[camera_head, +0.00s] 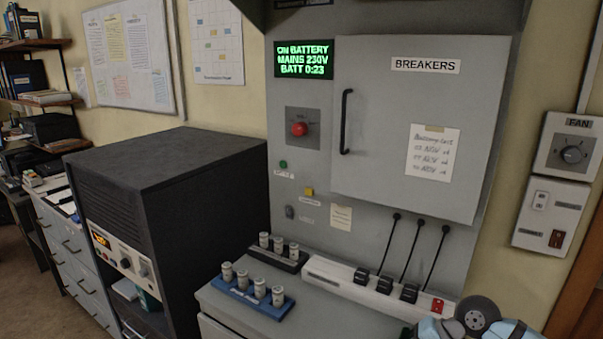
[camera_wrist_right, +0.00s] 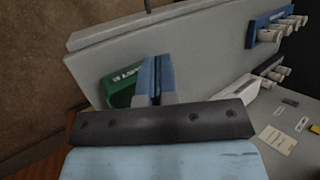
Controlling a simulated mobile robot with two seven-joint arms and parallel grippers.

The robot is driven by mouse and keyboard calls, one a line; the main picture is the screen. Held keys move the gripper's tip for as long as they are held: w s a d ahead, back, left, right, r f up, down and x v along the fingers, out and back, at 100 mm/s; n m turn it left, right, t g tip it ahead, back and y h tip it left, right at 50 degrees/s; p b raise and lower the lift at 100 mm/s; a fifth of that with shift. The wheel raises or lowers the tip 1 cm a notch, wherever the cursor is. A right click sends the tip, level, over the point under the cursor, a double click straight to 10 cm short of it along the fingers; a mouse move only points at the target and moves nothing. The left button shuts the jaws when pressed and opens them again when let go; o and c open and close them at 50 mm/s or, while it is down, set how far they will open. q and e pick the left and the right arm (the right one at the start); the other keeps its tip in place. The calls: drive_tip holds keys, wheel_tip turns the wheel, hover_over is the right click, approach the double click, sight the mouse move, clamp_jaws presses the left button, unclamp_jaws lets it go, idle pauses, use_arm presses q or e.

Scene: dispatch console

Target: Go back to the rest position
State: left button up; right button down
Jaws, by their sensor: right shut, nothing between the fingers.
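My right gripper (camera_wrist_right: 152,80) shows in the right wrist view, its blue-grey fingers together with nothing between them. Behind the fingers is a green object with white lettering (camera_wrist_right: 120,88), partly hidden by them; I cannot tell whether they touch. In the head view, part of my right arm (camera_head: 478,316) shows at the bottom right edge, in front of the console; its fingers are hidden there. My left gripper is in neither view.
The grey console cabinet (camera_head: 300,170) has a shut breaker door (camera_head: 400,110). On its ledge are a blue rack (camera_head: 232,291) and a dark rack with white cylinders, and a white power strip (camera_head: 330,272) with plugged cables. A black equipment cabinet (camera_head: 180,160) stands left.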

drive_tip(key=s+a+r+m+t+y+p, duration=0.1)
drive_tip(key=s+a+r+m+t+y, duration=0.15)
drive_tip(key=a+m+y, duration=0.35)
drive_tip(key=s+a+r+m+t+y, duration=0.1)
drive_tip(key=s+a+m+y, duration=0.3)
drive_tip(key=m, duration=0.4)
drive_tip(key=s+d+f+n+t+h+p, duration=0.1)
drive_tip(key=s+d+f+n+t+h, duration=0.2)
drive_tip(key=s+f+n+h, duration=0.4)
drive_tip(key=s+d+f+n+t+h+p, duration=0.1)
drive_tip(key=s+d+f+n+t+h, duration=0.3)
drive_tip(key=s+f+n+h, duration=0.3)
wheel_tip(320, 180, down, 4)
drive_tip(key=s+d+n, duration=0.1)
drive_tip(key=n, duration=0.7)
drive_tip(key=shift+n+h+p, duration=0.3)
drive_tip(key=shift+p, duration=0.1)
